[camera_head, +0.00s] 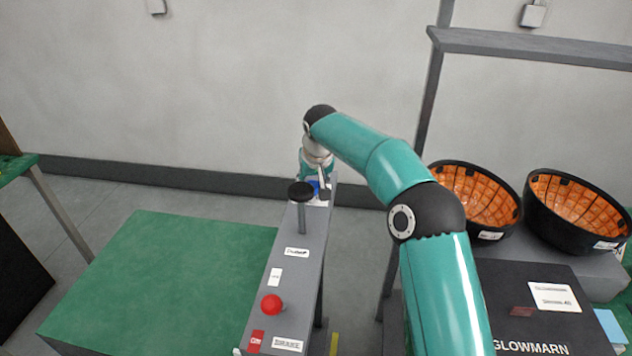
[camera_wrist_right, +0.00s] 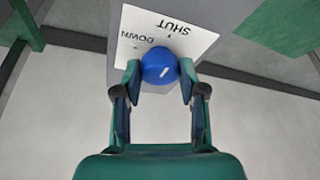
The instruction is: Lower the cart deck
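The cart's green deck (camera_head: 165,275) is low at the left in the head view. Beside it runs a grey control panel (camera_head: 285,262) with labels, a red ball knob (camera_head: 271,304) and a black-topped lever (camera_head: 302,205). At the panel's far end is a blue knob (camera_head: 314,187), mostly hidden by my right gripper (camera_head: 316,180). In the right wrist view the blue knob (camera_wrist_right: 160,66) sits between my right fingertips, which appear to touch both its sides. A white plate (camera_wrist_right: 165,40) behind it reads SHUT and DOWN. My left gripper is out of view.
Two black bowls with orange insides (camera_head: 474,200) (camera_head: 577,212) stand on a grey surface at the right. A black box (camera_head: 535,320) marked GLOWMARN is in front of them. A wall is behind the panel. A green-topped table (camera_head: 18,167) stands at the far left.

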